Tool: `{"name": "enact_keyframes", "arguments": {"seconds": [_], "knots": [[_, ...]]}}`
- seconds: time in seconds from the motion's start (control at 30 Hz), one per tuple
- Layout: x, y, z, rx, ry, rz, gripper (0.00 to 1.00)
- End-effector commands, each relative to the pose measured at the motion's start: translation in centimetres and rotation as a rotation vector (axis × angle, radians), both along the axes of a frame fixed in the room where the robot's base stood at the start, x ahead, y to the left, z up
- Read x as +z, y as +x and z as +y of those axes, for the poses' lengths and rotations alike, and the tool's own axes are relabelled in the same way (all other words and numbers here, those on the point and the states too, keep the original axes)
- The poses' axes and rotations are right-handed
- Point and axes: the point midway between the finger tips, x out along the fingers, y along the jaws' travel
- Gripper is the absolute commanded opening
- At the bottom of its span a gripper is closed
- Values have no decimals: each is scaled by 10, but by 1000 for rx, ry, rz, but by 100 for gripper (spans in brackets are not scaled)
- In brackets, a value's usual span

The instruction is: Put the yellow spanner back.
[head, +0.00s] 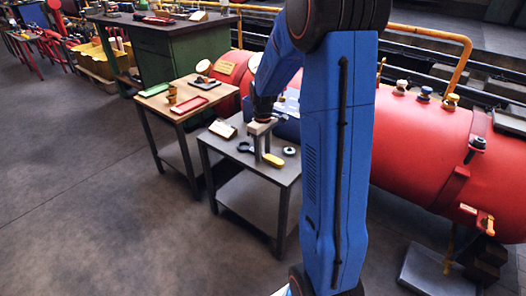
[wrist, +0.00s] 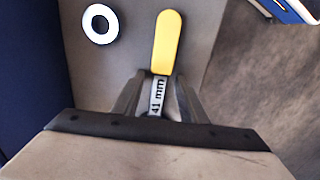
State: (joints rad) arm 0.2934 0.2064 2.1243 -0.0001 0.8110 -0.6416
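The yellow spanner (head: 273,159) lies on the small grey table (head: 226,153). In the wrist view its yellow handle (wrist: 166,42) points away from me, and its grey shank is marked "41 mm". In the head view a dark ring end (head: 245,147) shows on the other side of my gripper, seemingly the spanner's head; the wrist view hides that end. My gripper (head: 262,158) points down at the table with one finger on each side of the shank. In the wrist view the fingers (wrist: 160,95) look open, with narrow gaps beside the shank.
A tilted card (head: 222,129) stands at the table's back left. A wooden-topped table (head: 160,101) is alongside. A red boiler (head: 420,140) is at right.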

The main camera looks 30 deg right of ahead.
Motion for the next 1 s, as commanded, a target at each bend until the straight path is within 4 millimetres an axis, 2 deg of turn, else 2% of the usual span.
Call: {"name": "enact_keyframes", "arguments": {"seconds": [0.27,0.8,1.0], "knots": [[9,0,0,0,-1,-1,39],[103,0,0,0,-1,-3,39],[120,0,0,0,-1,-1,39]]}}
